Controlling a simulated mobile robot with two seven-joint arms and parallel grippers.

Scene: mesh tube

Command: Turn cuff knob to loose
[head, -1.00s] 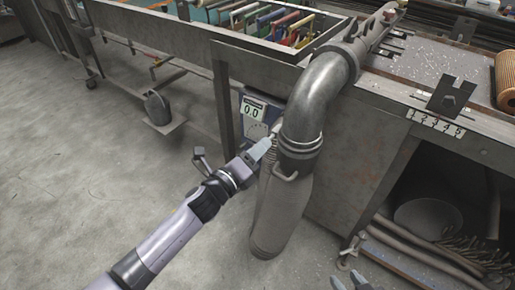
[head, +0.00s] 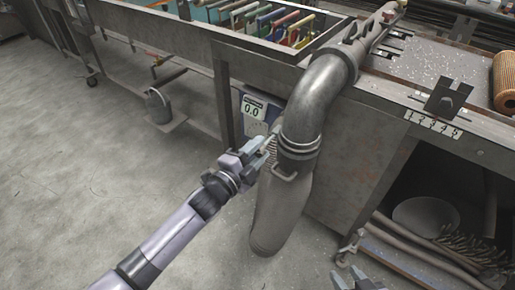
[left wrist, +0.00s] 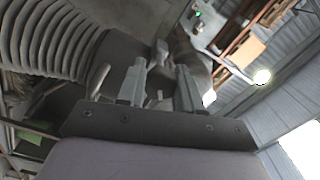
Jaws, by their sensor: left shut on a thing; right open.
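A thick grey pipe elbow (head: 318,95) comes down from the bench to a banded cuff (head: 299,146), with a long grey bag (head: 280,213) hanging below. My left gripper (head: 268,147) is at the left side of the cuff, shut on a small part there that it mostly hides, apparently the cuff knob. In the left wrist view, the fingers (left wrist: 158,88) stand a little apart with a small grey piece, apparently the knob (left wrist: 156,98), between them. Its setting cannot be read. My right gripper (head: 352,278) is open and empty at the bottom edge.
The metal bench (head: 365,165) is close on the right.

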